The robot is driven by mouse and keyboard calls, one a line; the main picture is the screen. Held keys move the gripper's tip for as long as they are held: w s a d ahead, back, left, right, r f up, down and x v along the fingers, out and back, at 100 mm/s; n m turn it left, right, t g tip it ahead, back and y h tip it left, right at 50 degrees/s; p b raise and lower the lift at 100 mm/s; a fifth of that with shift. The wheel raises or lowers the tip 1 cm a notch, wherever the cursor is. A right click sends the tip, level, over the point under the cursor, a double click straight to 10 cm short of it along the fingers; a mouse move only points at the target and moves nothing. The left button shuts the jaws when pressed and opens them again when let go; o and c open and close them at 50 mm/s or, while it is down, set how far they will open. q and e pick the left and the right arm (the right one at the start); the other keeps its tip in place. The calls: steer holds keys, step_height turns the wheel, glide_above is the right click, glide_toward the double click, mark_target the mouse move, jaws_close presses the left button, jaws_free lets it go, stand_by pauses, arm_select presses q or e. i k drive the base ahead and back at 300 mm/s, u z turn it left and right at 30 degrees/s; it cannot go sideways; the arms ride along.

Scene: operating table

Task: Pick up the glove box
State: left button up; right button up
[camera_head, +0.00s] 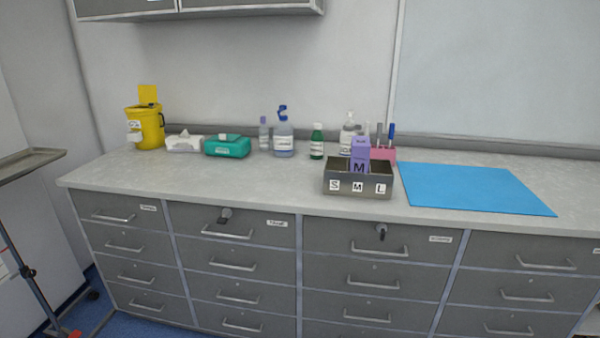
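A purple box marked M (360,153), which looks like the glove box, stands upright in a grey metal holder (345,175) on the counter (260,186). The holder has three white labels, S, M and L, on its front. The purple box is in the middle part, above the M label, and its lower part is hidden by the holder's front wall. Neither of my grippers is in view.
Behind the holder are a pink pen stand (384,154), a white pump bottle (346,136) and a green bottle (317,142). A blue mat (474,187) lies to the right. The counter left of the holder is clear in front. Drawers with keys are below.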

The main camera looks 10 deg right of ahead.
mark_target(361, 146)
steer(key=u, duration=0.85)
steer(key=i, duration=0.6)
steer(key=z, duration=0.45)
steer(key=i, duration=1.25)
steer(key=z, duration=1.05)
